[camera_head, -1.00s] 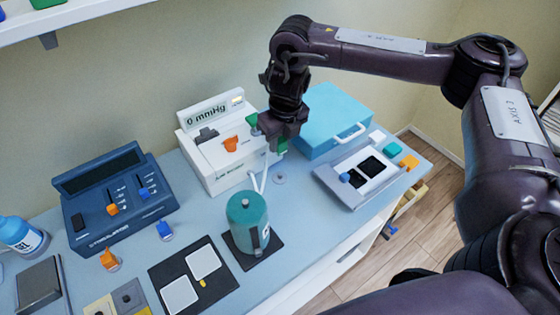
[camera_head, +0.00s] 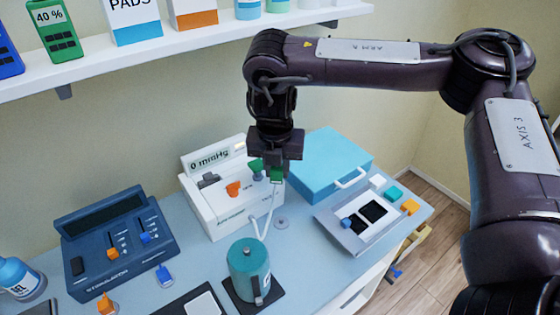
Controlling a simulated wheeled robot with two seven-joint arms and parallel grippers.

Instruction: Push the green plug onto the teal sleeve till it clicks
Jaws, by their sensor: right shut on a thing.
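A green plug (camera_head: 277,176) is in my right gripper (camera_head: 274,168), which is shut on it and points down. Another green part (camera_head: 256,165) shows just left of the jaws; I cannot tell whether it belongs to the plug. The teal sleeve (camera_head: 248,268) looks like an upright cylinder with a grey knob on top, standing on a dark pad nearer the front. The gripper is above and behind it, and the plug is apart from it. A white hose (camera_head: 267,218) runs between the plug area and the sleeve's top. My left gripper is out of view.
A white pressure unit (camera_head: 218,200) reading 0 mmHg stands close left of the gripper. A dark-blue stimulator (camera_head: 115,240) is left. A loaded shelf (camera_head: 200,38) hangs above.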

